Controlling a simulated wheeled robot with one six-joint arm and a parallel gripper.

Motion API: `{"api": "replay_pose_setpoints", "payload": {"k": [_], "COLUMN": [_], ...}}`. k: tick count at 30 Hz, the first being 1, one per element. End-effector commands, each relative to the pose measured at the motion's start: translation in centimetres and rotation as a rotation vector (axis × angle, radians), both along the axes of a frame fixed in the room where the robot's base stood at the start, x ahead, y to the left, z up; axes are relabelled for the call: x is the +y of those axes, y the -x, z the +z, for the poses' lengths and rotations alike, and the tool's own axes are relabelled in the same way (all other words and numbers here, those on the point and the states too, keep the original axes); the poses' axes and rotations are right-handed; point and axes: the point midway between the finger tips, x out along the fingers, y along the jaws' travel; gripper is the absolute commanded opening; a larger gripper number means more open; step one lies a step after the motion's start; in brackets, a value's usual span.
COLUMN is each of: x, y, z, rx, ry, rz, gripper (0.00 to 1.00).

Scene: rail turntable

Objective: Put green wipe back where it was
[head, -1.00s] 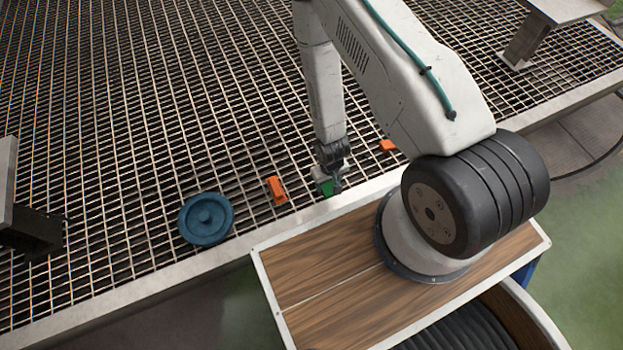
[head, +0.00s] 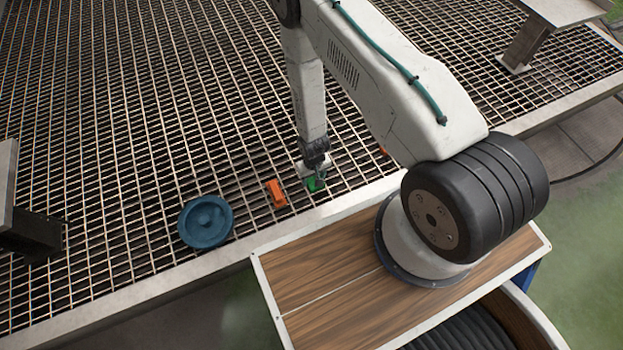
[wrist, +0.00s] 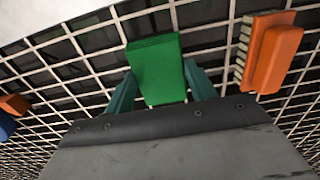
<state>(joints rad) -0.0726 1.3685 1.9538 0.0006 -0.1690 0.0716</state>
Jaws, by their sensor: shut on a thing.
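The green wipe (wrist: 156,68), a flat green block, is between the two teal fingers of my gripper (wrist: 161,92) in the wrist view. My gripper is shut on it. In the head view, the green wipe (head: 314,185) shows as a small green patch below my gripper (head: 318,176), close to the grating's near edge. I cannot tell whether the wipe touches the grating or hangs just above it.
An orange brush (head: 276,193) lies on the metal grating (head: 130,120), left of my gripper; it shows at right in the wrist view (wrist: 268,52). A blue round disc (head: 205,220) lies farther left. Another orange thing (wrist: 14,104) and a blue thing (wrist: 6,126) show at the wrist view's left edge.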

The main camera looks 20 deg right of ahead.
Motion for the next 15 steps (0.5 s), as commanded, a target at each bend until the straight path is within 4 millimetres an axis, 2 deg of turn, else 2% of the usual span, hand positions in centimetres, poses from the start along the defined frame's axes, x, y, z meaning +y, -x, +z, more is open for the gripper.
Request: {"api": "replay_pose_setpoints", "payload": {"k": [6, 12, 15], "x": [0.2, 0.2, 0.2], "y": [-1.6, -1.3, -1.3], "z": [-0.2, -3.4, -3.7], "rx": [-0.001, 0.002, 0.001], "ry": [0.0, 0.0, 0.0], "rz": [0.0, 0.0, 0.0], "gripper": [0.37, 0.37, 0.37]}}
